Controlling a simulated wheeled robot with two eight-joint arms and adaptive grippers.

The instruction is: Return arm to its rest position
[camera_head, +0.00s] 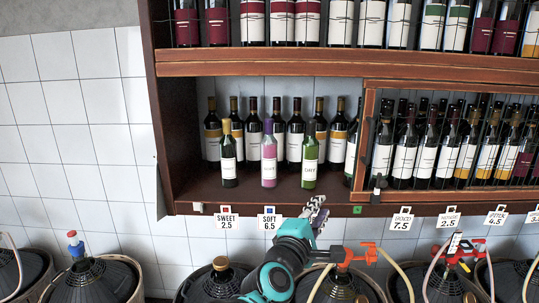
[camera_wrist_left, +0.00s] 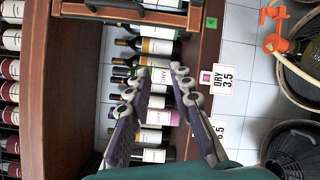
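My left gripper (camera_head: 316,208) is in front of the shelf's lower front edge, in the head view's middle, with my teal arm below it. In the left wrist view its two fingers (camera_wrist_left: 160,72) are spread apart with nothing between them; shelf bottles show behind the gap. Three bottles stand upright in the front row on the shelf: a dark one with a yellow top (camera_head: 228,155), one with a purple top (camera_head: 269,155) and a green one (camera_head: 310,157). The gripper is apart from them in the head view. My right gripper is not in view.
The wooden shelf (camera_head: 190,185) holds more bottles behind, and a wood-framed rack (camera_head: 365,120) stands at right. Price tags hang below its edge, one reading DRY 3.5 (camera_wrist_left: 222,78). Basketed demijohns (camera_head: 95,280) with hoses and orange taps (camera_head: 358,256) line the bottom.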

